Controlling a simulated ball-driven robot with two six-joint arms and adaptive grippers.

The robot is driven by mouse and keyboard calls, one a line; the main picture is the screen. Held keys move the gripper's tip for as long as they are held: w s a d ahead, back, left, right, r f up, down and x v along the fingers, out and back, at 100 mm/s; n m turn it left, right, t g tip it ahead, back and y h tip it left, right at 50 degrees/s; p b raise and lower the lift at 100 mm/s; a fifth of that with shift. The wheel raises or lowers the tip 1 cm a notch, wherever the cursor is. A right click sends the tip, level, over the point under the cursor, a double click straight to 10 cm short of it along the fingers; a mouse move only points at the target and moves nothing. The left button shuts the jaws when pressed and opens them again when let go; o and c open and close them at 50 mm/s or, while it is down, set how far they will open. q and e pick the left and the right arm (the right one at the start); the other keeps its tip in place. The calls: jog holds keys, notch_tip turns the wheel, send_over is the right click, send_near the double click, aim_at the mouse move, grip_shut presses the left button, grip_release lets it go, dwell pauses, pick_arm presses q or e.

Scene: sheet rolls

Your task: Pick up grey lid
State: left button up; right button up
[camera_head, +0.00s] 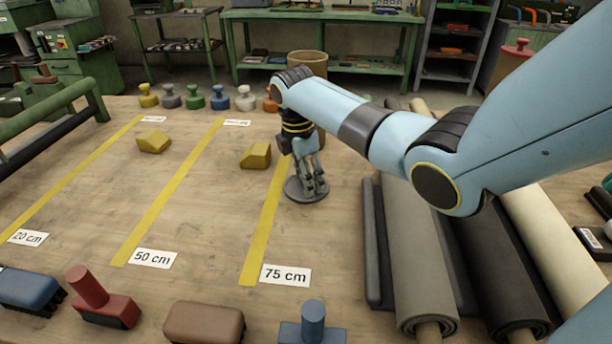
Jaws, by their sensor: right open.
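A grey round lid (298,196) lies flat on the wooden table, at the right of the 75 cm yellow line. My right gripper (313,188) points down over it, its fingers open around the middle of the lid. The fingers hide the lid's centre, so I cannot tell whether they touch it. My left gripper is not in view.
Rolled sheets (415,260) lie at the right, near my right arm. Yellow blocks (256,155) sit at the lines. Several knobbed pieces (220,98) stand at the back, and brushes (205,322) line the front.

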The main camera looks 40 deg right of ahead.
jog(key=shift+c, duration=0.2)
grip_shut()
